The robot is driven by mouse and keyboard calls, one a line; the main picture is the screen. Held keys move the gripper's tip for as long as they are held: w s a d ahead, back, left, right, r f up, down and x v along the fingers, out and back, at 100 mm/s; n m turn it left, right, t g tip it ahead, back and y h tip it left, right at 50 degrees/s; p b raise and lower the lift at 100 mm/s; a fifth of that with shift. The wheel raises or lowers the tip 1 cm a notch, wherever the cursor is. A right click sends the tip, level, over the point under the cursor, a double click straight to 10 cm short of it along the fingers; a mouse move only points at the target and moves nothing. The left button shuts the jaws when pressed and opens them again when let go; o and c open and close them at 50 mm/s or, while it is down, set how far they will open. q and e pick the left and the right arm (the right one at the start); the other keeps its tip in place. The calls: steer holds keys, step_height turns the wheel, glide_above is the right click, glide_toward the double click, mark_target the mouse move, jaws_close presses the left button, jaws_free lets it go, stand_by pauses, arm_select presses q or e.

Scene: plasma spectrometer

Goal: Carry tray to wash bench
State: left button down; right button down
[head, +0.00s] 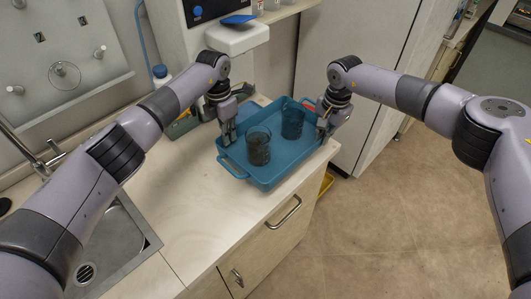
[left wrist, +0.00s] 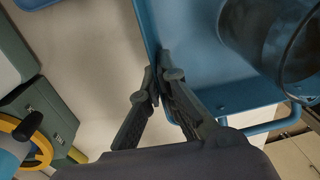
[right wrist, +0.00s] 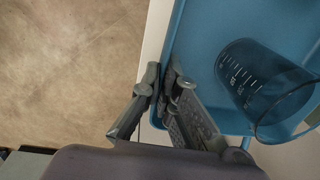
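The blue tray (head: 262,181) is on the pale counter and looks level; whether it touches the top I cannot tell. Two dark see-through beakers, one nearer (head: 258,148) and one farther (head: 292,122), stand upright in it. My left gripper (head: 229,140) is at the tray's left wall; in the left wrist view its fingertips (left wrist: 160,82) are closed with the wall between them. My right gripper (head: 324,130) is at the right wall; in the right wrist view its fingertips (right wrist: 164,86) are closed on that wall. The bench with the steel sink (head: 118,250) is at the lower left.
A tap (head: 50,158) rises behind the sink. A grey-green case (head: 182,126) and a blue-capped bottle (head: 160,74) stand left of the tray. A white instrument (head: 236,38) is behind it. The floor (head: 420,215) to the right is clear.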

mark_target(320, 146)
arm_select(q)
steer(key=shift+a, duration=0.35)
arm_select(e)
steer(key=shift+w+a, duration=0.15)
steer(key=shift+a, duration=0.1)
arm_select(q)
steer(key=shift+d, duration=0.1)
arm_select(e)
steer(key=shift+d, duration=0.1)
arm_select(q)
steer(key=shift+f, duration=0.25)
arm_select(e)
steer(key=shift+f, duration=0.25)
